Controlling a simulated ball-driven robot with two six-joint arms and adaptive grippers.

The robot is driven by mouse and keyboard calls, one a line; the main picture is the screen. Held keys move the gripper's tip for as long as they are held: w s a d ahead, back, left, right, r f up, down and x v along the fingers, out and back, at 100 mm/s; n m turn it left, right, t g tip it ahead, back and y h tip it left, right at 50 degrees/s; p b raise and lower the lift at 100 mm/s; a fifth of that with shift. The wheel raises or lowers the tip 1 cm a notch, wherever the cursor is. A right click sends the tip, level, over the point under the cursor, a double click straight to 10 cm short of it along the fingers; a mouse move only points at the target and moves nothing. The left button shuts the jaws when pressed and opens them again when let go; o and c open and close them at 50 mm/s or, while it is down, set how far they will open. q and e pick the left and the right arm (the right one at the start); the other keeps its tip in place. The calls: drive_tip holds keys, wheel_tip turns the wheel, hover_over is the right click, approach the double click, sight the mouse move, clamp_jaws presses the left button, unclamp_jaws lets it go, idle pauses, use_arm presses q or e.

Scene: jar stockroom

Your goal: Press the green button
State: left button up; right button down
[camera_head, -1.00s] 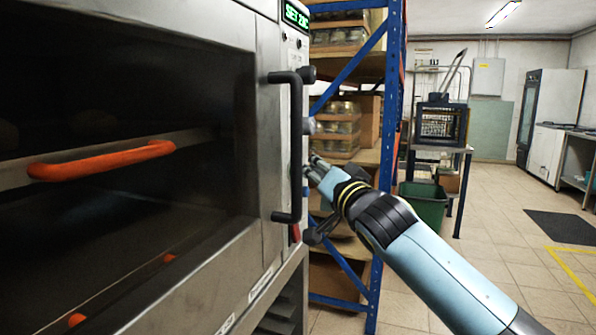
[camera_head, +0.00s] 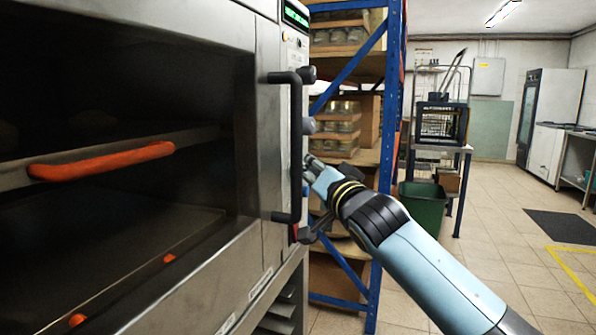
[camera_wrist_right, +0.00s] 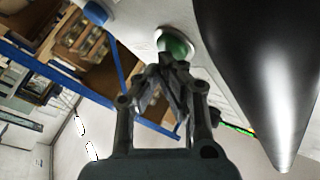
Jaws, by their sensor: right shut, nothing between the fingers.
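The green button (camera_wrist_right: 178,44) shows in the right wrist view as a round green cap in a pale ring on the light panel. My right gripper (camera_wrist_right: 168,68) is shut and empty, its tips overlapping the button's lower edge in that view. I cannot tell whether they touch it. In the head view my right gripper (camera_head: 309,165) is at the oven's front right edge, just right of the black vertical handle (camera_head: 295,150). I cannot make out the green button there. My left gripper is not in view.
The steel oven (camera_head: 262,120) with orange handles (camera_head: 100,162) fills the left. A blue button (camera_wrist_right: 96,13) shows beside the green one. A blue-framed shelf (camera_head: 390,110) with jars stands behind my gripper. A green bin (camera_head: 423,205) and open floor lie to the right.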

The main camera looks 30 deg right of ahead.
idle(0.4)
drive_tip(key=shift+s+d+b, duration=0.5)
drive_tip(key=shift+s+d, duration=0.05)
drive_tip(key=shift+s, duration=0.1)
drive_tip(key=s+d+b, duration=0.3)
drive_tip(key=shift+s+d, duration=0.15)
drive_tip(key=shift+s, duration=0.25)
drive_tip(key=shift+f, duration=0.15)
idle(0.6)
